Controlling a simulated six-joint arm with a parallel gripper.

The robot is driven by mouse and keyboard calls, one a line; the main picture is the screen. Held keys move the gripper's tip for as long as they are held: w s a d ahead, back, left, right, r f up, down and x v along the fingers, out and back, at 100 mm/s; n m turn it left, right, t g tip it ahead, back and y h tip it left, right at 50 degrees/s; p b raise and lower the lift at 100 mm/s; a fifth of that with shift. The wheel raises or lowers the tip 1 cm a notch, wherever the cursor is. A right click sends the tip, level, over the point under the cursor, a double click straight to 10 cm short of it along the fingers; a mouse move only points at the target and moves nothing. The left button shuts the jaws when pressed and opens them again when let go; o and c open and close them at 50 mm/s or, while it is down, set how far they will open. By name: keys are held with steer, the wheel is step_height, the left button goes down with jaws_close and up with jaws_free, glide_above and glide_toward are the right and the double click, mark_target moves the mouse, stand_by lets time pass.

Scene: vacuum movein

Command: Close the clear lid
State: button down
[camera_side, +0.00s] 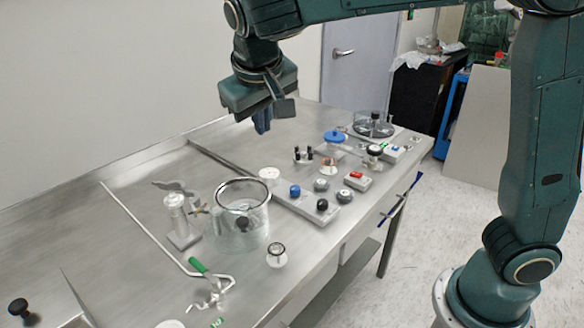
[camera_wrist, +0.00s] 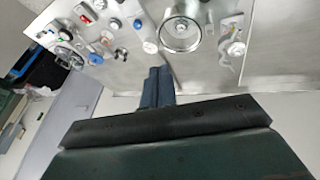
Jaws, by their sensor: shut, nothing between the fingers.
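A clear round vessel (camera_side: 228,236) with a dark metal rim (camera_side: 262,184) stands on the steel table in the side view. It also shows in the wrist view (camera_wrist: 181,43) as a shiny ring. A dark knob (camera_side: 243,223) shows through its clear wall. I cannot tell which clear part is the lid. A second round clear-walled piece with a dark base (camera_side: 360,129) stands at the far end of the table. My gripper (camera_side: 262,126) is shut and empty, above the back of the table and clear of both. Its blue fingers show in the wrist view (camera_wrist: 160,72).
A metal plate with several knobs (camera_side: 308,204) lies right of the vessel. A small metal cylinder on a stand (camera_side: 177,214) is close on its left. A green-handled tool (camera_side: 208,280) and a small round knob piece (camera_side: 277,257) lie in front. The back left table is mostly clear.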

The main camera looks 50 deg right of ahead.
steer(key=a+f+h, duration=0.1)
steer(key=a+f, duration=0.4)
steer(key=a, duration=0.3)
steer(key=a+f+m+h, duration=0.1)
steer(key=a+f, duration=0.4)
steer(key=a, duration=0.4)
steer(key=shift+a+g, duration=0.15)
steer(key=shift+g, duration=0.15)
glide_above(231, 242)
steer(key=shift+f, duration=4.4)
